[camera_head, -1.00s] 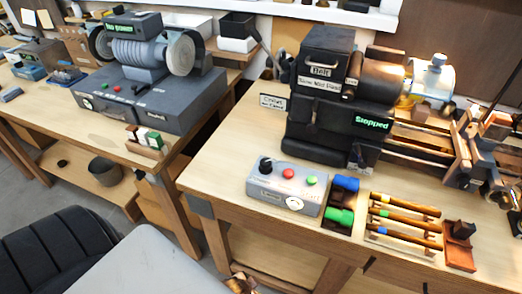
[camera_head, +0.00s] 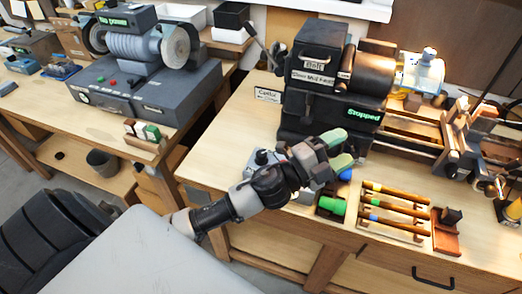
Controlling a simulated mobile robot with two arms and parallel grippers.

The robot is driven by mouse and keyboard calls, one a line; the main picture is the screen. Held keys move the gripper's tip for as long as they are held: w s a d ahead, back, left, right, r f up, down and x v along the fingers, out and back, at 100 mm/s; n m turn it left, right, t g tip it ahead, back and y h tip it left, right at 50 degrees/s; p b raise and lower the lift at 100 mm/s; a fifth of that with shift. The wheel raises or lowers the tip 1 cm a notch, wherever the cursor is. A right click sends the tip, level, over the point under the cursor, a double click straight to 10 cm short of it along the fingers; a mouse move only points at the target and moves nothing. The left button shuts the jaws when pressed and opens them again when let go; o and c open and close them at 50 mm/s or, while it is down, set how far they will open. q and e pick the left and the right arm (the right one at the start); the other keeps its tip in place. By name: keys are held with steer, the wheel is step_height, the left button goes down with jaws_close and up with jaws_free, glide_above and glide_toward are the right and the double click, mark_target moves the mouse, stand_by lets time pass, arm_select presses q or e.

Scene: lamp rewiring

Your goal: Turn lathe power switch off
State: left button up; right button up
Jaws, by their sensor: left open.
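The lathe (camera_head: 300,125) stands on the right bench with a black headstock. Its green display (camera_head: 364,115) reads "Stopped". The grey control box (camera_head: 306,196) sits on the bench in front of it; its dark knob (camera_head: 262,157) shows beside my wrist. My left arm covers most of the box, including its red and green buttons. My left gripper (camera_head: 341,150) has green fingertips and is open and empty, over the area between the box and the headstock. Whether it touches anything is unclear. My right gripper is not in view.
A green-handled piece (camera_head: 331,205) and a blue one (camera_head: 345,174) lie right of the box. A rack of chisels (camera_head: 396,213) and a red-brown block (camera_head: 446,238) lie further right. A grinder (camera_head: 135,85) stands on the left bench.

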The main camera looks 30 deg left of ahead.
arm_select(q)
steer(key=d+m+g+h, duration=0.4)
steer(key=m+g+h, duration=0.3)
steer(key=m, duration=0.5)
steer(key=m+g+y, duration=0.7)
steer(key=g+y, duration=0.4)
steer(key=y, duration=0.7)
glide_above(261, 153)
step_height(261, 153, down, 6)
step_height(261, 153, down, 9)
steer(key=p, duration=0.3)
steer(key=shift+r, duration=0.15)
steer(key=shift+f, duration=0.75)
steer(key=c, duration=0.9)
